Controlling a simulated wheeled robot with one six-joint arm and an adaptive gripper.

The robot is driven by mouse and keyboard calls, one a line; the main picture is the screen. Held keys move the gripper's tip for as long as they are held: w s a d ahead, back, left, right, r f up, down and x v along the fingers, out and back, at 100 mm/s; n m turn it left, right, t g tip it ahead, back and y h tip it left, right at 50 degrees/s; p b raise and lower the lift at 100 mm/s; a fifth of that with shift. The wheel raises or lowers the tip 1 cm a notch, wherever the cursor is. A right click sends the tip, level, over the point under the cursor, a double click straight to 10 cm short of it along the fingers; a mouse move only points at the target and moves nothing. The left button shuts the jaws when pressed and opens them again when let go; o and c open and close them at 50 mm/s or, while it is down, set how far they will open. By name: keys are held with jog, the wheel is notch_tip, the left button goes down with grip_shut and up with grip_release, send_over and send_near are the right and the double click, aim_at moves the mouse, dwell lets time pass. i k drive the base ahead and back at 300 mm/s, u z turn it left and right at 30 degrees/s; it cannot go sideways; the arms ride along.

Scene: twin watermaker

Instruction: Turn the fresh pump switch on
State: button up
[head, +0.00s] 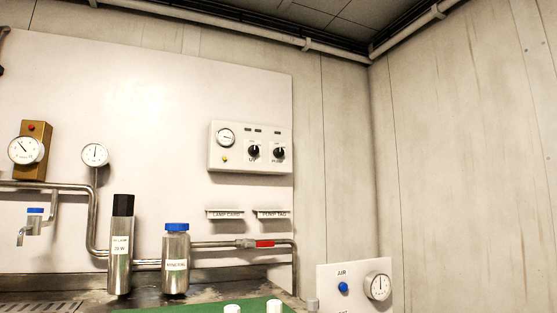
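A white control box (250,148) hangs on the white wall panel, right of the picture's middle. It bears a round gauge (226,137), a small yellow button or lamp (225,159) and two black rotary knobs. The left knob (253,151) seems to be labelled UV. The right knob (279,152) has a small label that seems to read PUMP. The exact positions of both knobs are too small to tell. Several small dark windows or lamps line the box's top. My gripper is not in view.
Below the box are two label holders, LAMP CARD (226,214) and PUMP TAG (272,214). A steel lamp cylinder (121,250) and a blue-capped canister (176,260) stand on the counter. A red-handled valve (264,244) sits on the pipe. An AIR panel (329,273) stands lower right.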

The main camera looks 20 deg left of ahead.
aim_at(277, 152)
jog(key=u, duration=0.5)
jog(key=i, duration=0.65)
jog(key=u, duration=0.65)
